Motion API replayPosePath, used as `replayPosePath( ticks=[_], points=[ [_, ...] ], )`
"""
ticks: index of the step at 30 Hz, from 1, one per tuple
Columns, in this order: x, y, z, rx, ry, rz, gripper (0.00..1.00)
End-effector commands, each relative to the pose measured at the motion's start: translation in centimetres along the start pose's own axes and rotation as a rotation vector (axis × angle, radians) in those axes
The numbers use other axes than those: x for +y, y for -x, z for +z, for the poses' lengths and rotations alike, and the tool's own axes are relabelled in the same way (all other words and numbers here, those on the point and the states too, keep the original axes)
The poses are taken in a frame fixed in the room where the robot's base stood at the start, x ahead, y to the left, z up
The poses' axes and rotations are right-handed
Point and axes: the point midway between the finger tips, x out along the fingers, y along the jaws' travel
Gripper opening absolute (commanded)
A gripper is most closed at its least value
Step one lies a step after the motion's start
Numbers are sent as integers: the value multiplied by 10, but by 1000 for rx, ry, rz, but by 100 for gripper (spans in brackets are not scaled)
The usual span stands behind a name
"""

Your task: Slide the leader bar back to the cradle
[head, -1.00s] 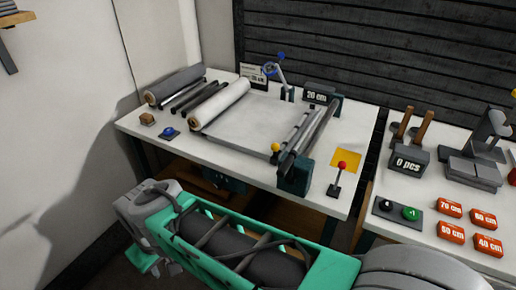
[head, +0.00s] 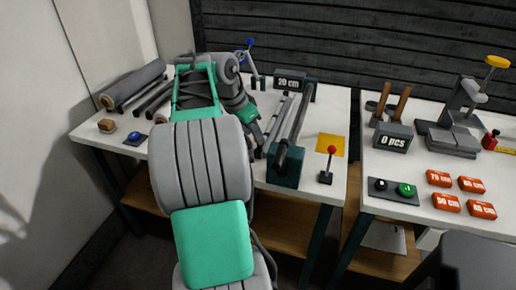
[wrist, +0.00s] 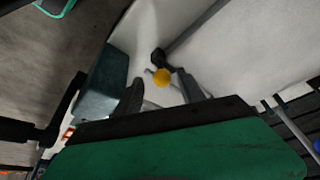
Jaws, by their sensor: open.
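The leader bar (head: 278,122) appears as a slim grey bar on the table, just left of a darker bar between teal end blocks (head: 285,170). A yellow knob (wrist: 162,77), apparently the bar's handle, shows in the wrist view between my dark fingers. My arm and gripper hide the knob in the head view. My gripper (head: 259,148) is open, low beside the bar's near end. The fingers stand on either side of the knob in the wrist picture; I cannot tell whether they touch it. I cannot identify the cradle with certainty; my arm covers the table's middle.
A grey roll (head: 135,83) lies at the back left. A red-knobbed lever (head: 331,152) stands right of the end block. The "20 cm" display (head: 289,82) is behind.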

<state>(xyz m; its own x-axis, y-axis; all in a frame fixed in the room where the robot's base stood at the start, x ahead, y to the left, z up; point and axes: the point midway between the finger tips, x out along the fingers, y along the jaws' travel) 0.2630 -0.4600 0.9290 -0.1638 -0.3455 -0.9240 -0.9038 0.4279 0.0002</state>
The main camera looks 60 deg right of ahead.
Motion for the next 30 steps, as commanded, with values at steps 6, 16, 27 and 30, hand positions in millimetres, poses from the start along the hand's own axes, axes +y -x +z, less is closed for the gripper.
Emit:
replayPosePath(
  ticks=[6,16,27,30],
  points=[
    [0,-44,2,-1,4,0,47],
    [-1,-66,1,0,8,-4,47],
    [-1,-66,2,0,9,-4,26],
    [-1,-66,2,0,9,-4,18]
  ],
)
